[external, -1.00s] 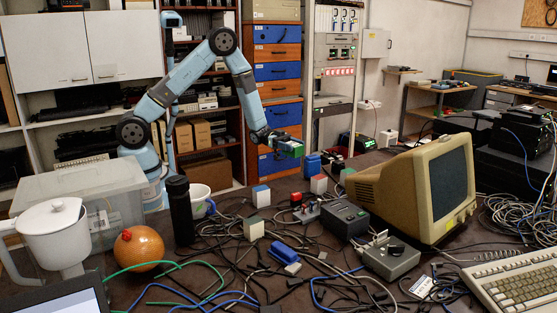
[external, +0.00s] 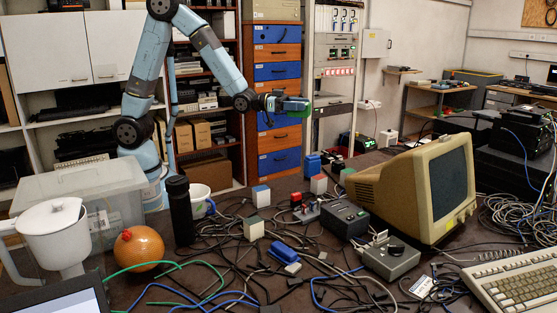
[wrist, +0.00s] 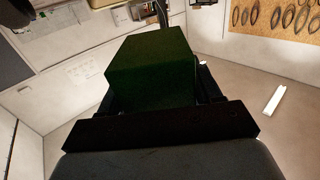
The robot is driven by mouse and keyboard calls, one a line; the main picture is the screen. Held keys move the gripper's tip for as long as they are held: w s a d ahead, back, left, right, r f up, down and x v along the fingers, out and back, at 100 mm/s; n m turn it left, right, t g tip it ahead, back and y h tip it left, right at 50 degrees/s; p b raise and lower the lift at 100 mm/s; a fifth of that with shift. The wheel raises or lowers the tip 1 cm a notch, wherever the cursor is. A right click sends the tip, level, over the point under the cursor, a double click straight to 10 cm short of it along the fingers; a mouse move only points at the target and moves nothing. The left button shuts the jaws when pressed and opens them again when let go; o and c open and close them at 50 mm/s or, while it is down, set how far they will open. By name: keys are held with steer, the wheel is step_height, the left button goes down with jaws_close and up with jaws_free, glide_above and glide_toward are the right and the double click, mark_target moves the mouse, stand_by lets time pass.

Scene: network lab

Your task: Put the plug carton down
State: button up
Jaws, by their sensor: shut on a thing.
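A dark green box (wrist: 152,72), which I take to be the plug carton, fills the upper middle of the wrist view. My gripper (wrist: 152,95) is shut on it, with a dark jaw showing at each side. In the external view my gripper (external: 288,103) is raised above the far side of the table, in front of the drawer cabinet. Only a green edge of the carton (external: 301,110) shows there, mostly hidden by the gripper. The carton is in the air, clear of the table.
The table (external: 345,265) is cluttered with cables. A beige monitor (external: 420,195) is at right. A black bottle (external: 180,210) and white mug (external: 199,200) stand at left.

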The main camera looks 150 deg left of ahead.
steer(key=w+d+m+t+h, duration=0.1)
steer(key=w+d+h, duration=0.1)
steer(key=w+d, duration=0.45)
steer(key=w+d+m+t+h, duration=0.15)
steer(key=w+d, duration=0.25)
steer(key=d, duration=0.6)
steer(key=w+d+m+t+h, duration=0.1)
steer(key=w+d+m+h, duration=0.1)
steer(key=w+d, duration=0.45)
steer(key=w+d+m+h, duration=0.1)
steer(key=d+m+h, duration=0.2)
steer(key=d, duration=2.4)
steer(key=h, duration=0.3)
steer(key=shift+w+d+t, duration=0.15)
steer(key=shift+t, duration=0.2)
steer(key=shift+r+m, duration=0.1)
steer(key=shift+m, duration=0.15)
